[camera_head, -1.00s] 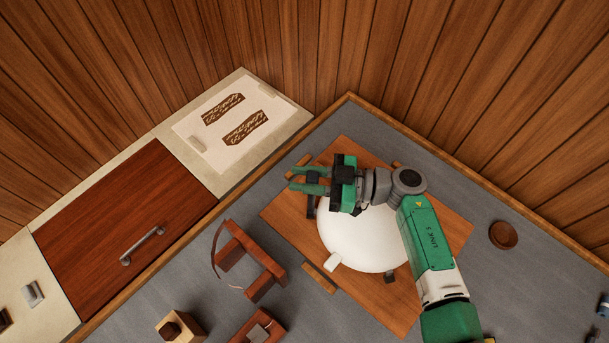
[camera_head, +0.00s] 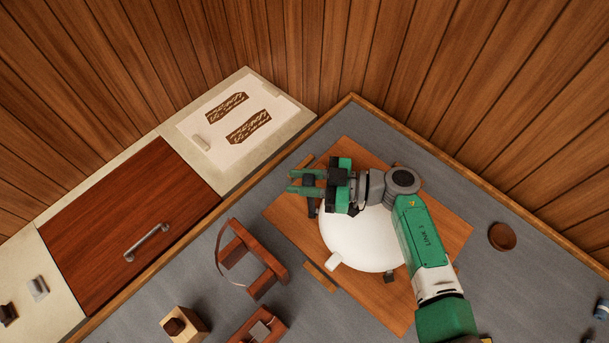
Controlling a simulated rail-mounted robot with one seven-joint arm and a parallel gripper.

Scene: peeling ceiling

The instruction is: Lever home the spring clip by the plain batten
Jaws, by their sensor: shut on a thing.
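A white dome (camera_head: 352,245) sits on a wooden board (camera_head: 438,222), partly hidden by my arm. Small clips stand around its rim: a white one (camera_head: 333,261) at the lower left, a dark one (camera_head: 389,277) at the lower right and a dark one (camera_head: 312,209) at the upper left. Wooden battens lie at the board's edges, one at the upper left (camera_head: 301,166) and one at the lower left (camera_head: 320,278). I cannot tell which is plain. My gripper (camera_head: 304,182) is over the upper-left clip, its green fingers shut on a dark piece, seemingly that clip's upper part.
A wooden frame with a curved strip (camera_head: 262,267), a block with a dark knob (camera_head: 183,326) and another wooden fixture (camera_head: 259,328) stand left of the board. A brown bowl (camera_head: 502,237) is at the right. Plank walls close off the back.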

